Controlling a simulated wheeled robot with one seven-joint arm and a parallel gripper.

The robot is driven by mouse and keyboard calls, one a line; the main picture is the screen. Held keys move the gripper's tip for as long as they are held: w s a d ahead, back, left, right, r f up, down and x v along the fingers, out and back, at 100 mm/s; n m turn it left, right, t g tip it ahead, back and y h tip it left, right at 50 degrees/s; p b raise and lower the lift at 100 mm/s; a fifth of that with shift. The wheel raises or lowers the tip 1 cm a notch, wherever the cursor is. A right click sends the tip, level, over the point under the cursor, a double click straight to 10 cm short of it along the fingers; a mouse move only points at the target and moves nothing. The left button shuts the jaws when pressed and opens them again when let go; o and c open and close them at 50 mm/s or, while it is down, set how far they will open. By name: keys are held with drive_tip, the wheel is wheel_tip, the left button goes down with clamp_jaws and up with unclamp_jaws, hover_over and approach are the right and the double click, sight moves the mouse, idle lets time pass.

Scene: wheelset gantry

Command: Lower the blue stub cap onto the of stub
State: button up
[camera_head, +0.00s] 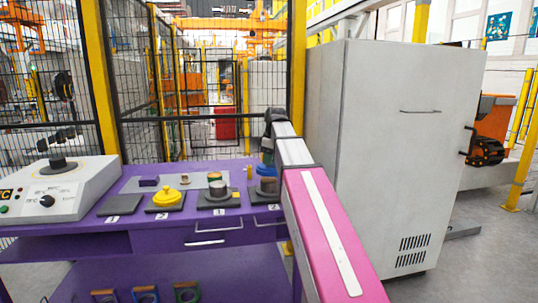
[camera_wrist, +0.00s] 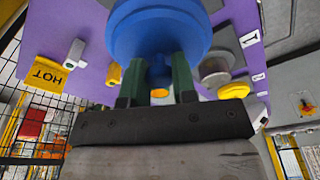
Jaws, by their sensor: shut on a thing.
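The blue stub cap (camera_head: 264,160) shows in the head view above the grey stub (camera_head: 267,185) on the right-hand dark plate, partly hidden by my arm. In the wrist view the cap (camera_wrist: 160,28) is large, between and beyond the green fingers of my gripper (camera_wrist: 157,62), which is shut on it. A grey cylinder (camera_wrist: 214,68) stands to the right of the cap in that view. I cannot tell whether the cap touches the stub; the gap below it is hidden. My gripper's fingers are hidden in the head view.
The purple bench (camera_head: 215,258) also bears a plate with a brownish-topped stub (camera_head: 218,187), a yellow lid (camera_head: 167,196) and a grey control box (camera_head: 62,190). A tall grey cabinet (camera_head: 400,150) stands right of my arm. Mesh fencing (camera_head: 135,75) runs behind the bench.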

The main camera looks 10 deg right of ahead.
sight(269, 179)
drive_tip(key=shift+f, duration=0.75)
drive_tip(key=shift+f, duration=2)
idle(0.9)
drive_tip(key=o, duration=1)
drive_tip(key=shift+r, duration=0.1)
drive_tip(key=r, duration=0.3)
drive_tip(key=d+r, duration=0.1)
drive_tip(key=r, duration=0.6)
drive_tip(key=shift+s+d+r, duration=0.2)
drive_tip(key=shift+s, duration=0.2)
